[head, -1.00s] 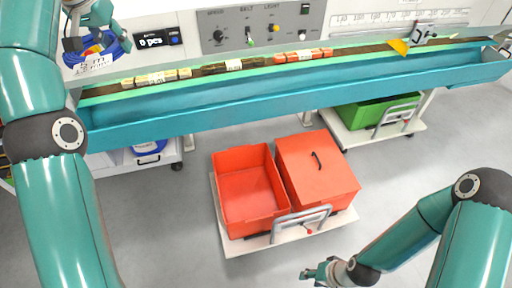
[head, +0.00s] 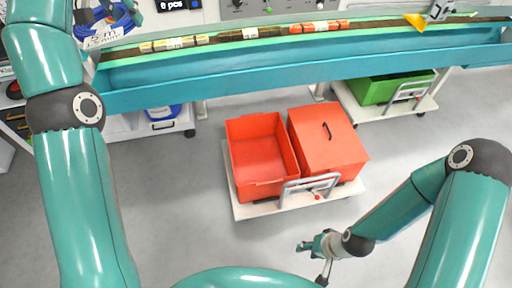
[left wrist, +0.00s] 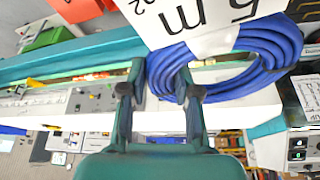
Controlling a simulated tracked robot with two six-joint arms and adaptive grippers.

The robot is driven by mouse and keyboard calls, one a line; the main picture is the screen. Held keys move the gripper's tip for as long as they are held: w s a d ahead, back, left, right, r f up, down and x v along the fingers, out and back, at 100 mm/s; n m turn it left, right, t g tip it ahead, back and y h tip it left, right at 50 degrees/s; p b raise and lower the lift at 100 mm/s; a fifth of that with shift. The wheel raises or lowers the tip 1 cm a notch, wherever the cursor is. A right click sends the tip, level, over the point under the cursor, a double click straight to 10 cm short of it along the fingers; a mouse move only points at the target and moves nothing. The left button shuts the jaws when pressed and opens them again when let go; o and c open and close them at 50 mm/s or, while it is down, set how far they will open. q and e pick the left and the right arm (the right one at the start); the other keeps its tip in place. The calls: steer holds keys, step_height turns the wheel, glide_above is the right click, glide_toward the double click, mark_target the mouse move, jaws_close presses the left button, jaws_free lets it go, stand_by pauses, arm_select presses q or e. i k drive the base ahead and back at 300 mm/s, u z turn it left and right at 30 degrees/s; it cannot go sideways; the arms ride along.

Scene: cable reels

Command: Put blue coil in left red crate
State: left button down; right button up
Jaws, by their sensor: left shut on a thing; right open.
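The blue coil (head: 124,22) with a white "5 m" label is at the top left of the head view, above the left end of the belt. My left gripper (head: 98,12) is shut on it. In the left wrist view the fingers (left wrist: 160,85) close on the left part of the coil (left wrist: 262,62), and its label hangs at the top. The left red crate (head: 262,187) stands open and empty on a low cart. My right gripper (head: 308,246) is open and empty, low in front of the cart.
A lidded red crate (head: 335,150) stands right beside the open one on the white cart (head: 245,211). The teal trough (head: 300,75) of the belt runs behind them. A green crate (head: 385,90) is on another cart at the right. Grey floor around the carts is clear.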

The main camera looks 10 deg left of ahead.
mark_target(258, 169)
steer(key=i, duration=0.85)
steer(key=z, duration=0.05)
